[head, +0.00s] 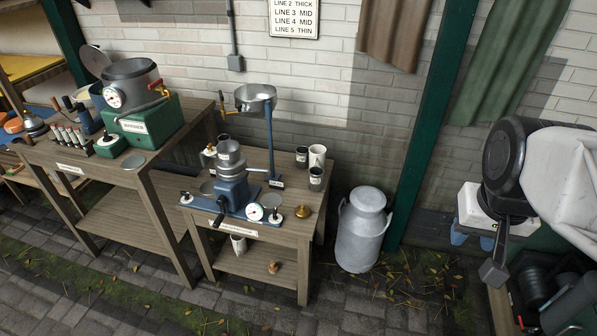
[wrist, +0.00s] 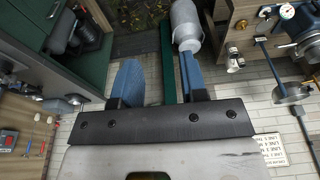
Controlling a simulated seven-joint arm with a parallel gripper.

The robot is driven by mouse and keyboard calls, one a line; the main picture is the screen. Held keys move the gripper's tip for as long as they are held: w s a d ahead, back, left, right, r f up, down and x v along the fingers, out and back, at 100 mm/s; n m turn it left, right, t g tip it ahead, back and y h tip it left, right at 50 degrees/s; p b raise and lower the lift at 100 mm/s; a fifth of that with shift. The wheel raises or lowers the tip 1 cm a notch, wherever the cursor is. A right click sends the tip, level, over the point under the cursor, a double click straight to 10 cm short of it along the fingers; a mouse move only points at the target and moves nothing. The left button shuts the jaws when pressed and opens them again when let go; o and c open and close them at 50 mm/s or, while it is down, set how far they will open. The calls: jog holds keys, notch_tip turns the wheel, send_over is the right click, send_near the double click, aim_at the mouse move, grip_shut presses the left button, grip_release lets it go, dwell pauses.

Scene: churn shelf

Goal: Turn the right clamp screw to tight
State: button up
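The blue cream separator (head: 232,190) stands on a wooden table, with a blue base plate under it. A round white piece with a dark centre (head: 275,215), apparently the right clamp screw, sits at the plate's right end, beside a dial gauge (head: 255,211). A similar piece (head: 186,197) is at the left end. Their tightness cannot be told. My gripper (head: 471,240) is far to the right of the table, empty, its blue fingers pointing down. In the wrist view my gripper (wrist: 158,75) has its fingers apart; the separator (wrist: 306,48) is at the upper right.
A brass knob-shaped piece (head: 303,211) lies by the plate's right end. Dark and white cups (head: 316,165) stand behind it. A metal milk churn (head: 363,230) and a green post (head: 425,130) stand between the table and my gripper. A bowl on a blue stand (head: 256,98) rises behind.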

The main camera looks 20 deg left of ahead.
jog(key=w+a+f, duration=0.1)
jog(key=w+a, duration=0.3)
jog(key=w, duration=0.4)
jog(key=w+a+f, duration=0.1)
jog(key=w+a, duration=0.3)
jog(key=w, duration=0.3)
jog(key=n+g, duration=0.2)
send_over(275, 211)
notch_tip(275, 211, down, 36)
jog(key=shift+f, duration=0.1)
jog(key=shift+f, duration=0.15)
jog(key=shift+f, duration=3.7)
